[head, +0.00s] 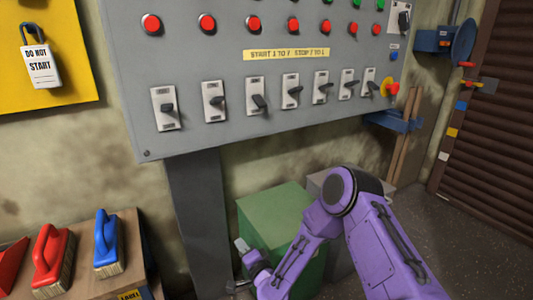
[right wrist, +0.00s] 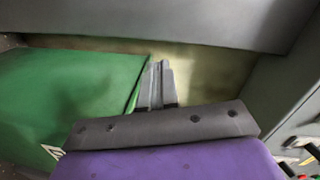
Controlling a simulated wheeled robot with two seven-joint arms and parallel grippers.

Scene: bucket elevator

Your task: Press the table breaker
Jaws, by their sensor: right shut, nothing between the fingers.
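A grey control panel (head: 200,70) hangs on the wall in the head view, with a row of lever switches on white plates along its lower part. The leftmost switch (head: 166,108) and the one beside it (head: 214,101) show clearly. Their small labels are too small to read, so I cannot tell which one is the table breaker. My right gripper (head: 240,246) is low, below the panel and beside a green box, apart from the switches. In the right wrist view its fingers (right wrist: 158,80) are together and empty. My left gripper is out of view.
The green box (head: 270,210) stands below the panel, near my right arm. A bench (head: 130,280) with red (head: 48,258) and blue (head: 107,240) brushes is at lower left. A red mushroom button (head: 392,88) sits at the panel's right end. A brown shutter (head: 490,150) is at right.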

